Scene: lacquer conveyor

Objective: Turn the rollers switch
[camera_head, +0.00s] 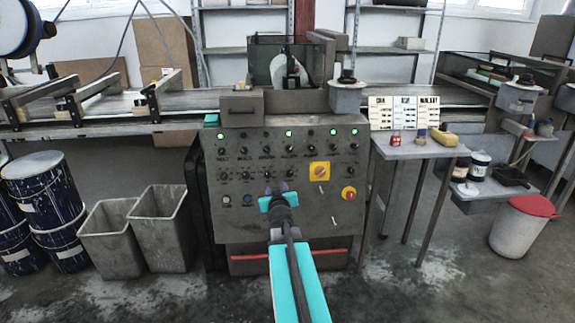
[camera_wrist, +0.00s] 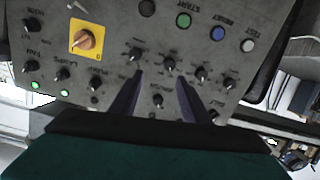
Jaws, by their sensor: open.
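The grey control panel (camera_head: 225,222) stands in front of me with rows of small black rotary knobs. Its knob labels are too small to read in the head view, so I cannot tell which knob is the rollers switch. My gripper (camera_head: 278,193) is in front of the lower middle of the panel. In the wrist view my gripper (camera_wrist: 160,77) is open and empty, its two dark fingers pointing at the knobs. One black knob (camera_wrist: 169,65) shows just beyond and between the fingertips, and another knob (camera_wrist: 157,100) lies between the fingers. I see no clear contact.
The panel also has a yellow-plated switch (camera_head: 319,171), a red stop button (camera_head: 348,193) and lit green lamps. The wrist view shows a green button (camera_wrist: 183,20). Grey bins (camera_head: 158,230) stand left; a small table (camera_head: 415,148) stands right.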

